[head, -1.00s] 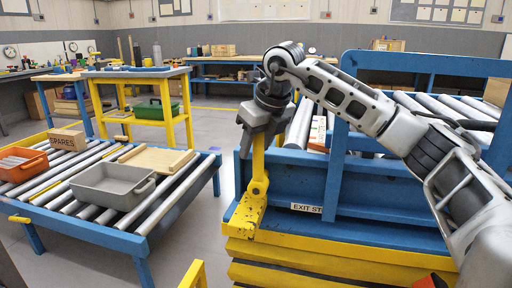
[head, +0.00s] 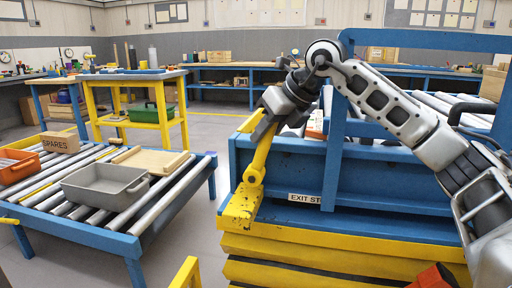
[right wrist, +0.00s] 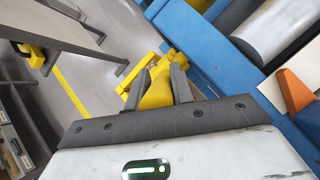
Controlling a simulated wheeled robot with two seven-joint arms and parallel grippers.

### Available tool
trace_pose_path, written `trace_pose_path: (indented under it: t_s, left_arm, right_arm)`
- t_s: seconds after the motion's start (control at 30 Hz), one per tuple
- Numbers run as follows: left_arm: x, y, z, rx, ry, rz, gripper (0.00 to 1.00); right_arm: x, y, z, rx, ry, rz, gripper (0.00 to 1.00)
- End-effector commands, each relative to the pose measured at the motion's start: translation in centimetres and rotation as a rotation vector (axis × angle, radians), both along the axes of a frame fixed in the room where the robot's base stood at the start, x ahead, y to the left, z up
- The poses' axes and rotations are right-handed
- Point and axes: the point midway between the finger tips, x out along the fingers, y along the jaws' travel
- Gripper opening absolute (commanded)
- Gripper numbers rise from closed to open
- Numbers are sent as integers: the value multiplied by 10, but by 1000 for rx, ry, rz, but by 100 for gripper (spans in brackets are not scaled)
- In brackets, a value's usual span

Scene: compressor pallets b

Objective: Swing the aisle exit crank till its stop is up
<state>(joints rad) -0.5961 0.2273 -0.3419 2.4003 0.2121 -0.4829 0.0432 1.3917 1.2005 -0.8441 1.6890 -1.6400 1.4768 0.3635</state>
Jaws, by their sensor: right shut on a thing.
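The yellow exit crank (head: 259,160) stands at the left end of the blue conveyor frame, beside a label reading "EXIT ST", its end hidden. Its lower end sits at a yellow bracket (head: 241,205), and its arm rises from there, leaning to the right. My right gripper (head: 264,127) is shut on the crank's upper end in the head view. In the right wrist view the yellow crank (right wrist: 158,90) lies between the two dark fingers. I cannot make out the stop itself. My left gripper is not in view.
A blue upright (head: 335,150) stands just right of my right gripper. A roller table (head: 120,240) at left holds a grey bin (head: 105,187), an orange bin (head: 17,168) and a "SPARES" box (head: 60,144). Open floor lies between it and the conveyor.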

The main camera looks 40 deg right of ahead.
Motion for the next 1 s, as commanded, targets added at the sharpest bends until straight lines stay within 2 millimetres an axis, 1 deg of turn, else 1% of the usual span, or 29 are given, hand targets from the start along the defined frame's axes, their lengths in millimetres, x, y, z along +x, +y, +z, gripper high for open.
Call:
trace_pose_path:
  t_s: [0.03, 0.23, 0.47, 0.5, 0.57, 0.87, 0.97, 1.0]
  left_arm:
    - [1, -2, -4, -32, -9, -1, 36]
    - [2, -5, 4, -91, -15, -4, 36]
    - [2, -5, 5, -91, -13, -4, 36]
    - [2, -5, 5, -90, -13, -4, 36]
    - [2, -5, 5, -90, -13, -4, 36]
    - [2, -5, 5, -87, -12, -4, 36]
    - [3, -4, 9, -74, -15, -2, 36]
    - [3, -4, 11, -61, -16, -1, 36]
  right_arm:
    - [-2, -3, -8, 18, -20, -4, 0]
    - [-6, -5, -3, 49, -59, -2, 0]
    - [-6, -5, -1, 48, -59, -1, 0]
    - [-6, -5, -1, 48, -59, -1, 29]
    - [-6, -5, -1, 48, -59, -1, 45]
    - [-6, -5, 0, 48, -58, -1, 45]
    - [-6, -5, 8, 49, -60, -1, 45]
    - [-5, -5, 14, 49, -60, -1, 45]
